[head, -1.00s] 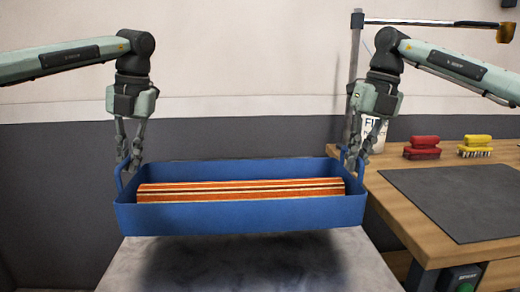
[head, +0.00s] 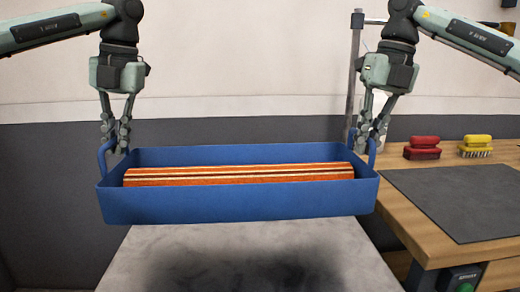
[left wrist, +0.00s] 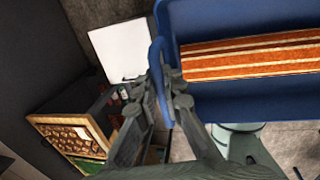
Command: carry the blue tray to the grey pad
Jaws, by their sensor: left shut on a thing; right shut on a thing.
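The blue tray (head: 240,204) hangs in the air above a pale grey-white table, roughly level, with a rolled orange striped rug (head: 240,175) lying in it. My left gripper (head: 116,142) is shut on the tray's left handle, which also shows in the left wrist view (left wrist: 160,85). My right gripper (head: 368,142) is shut on the right handle. The dark grey pad (head: 460,200) lies flat on the wooden bench at the right, apart from the tray.
The pale table (head: 240,245) is under the tray, with the tray's shadow on it. A red brush (head: 422,148) and a yellow brush (head: 475,147) stand behind the pad on the wooden bench (head: 400,215). A metal post (head: 354,80) rises behind my right gripper.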

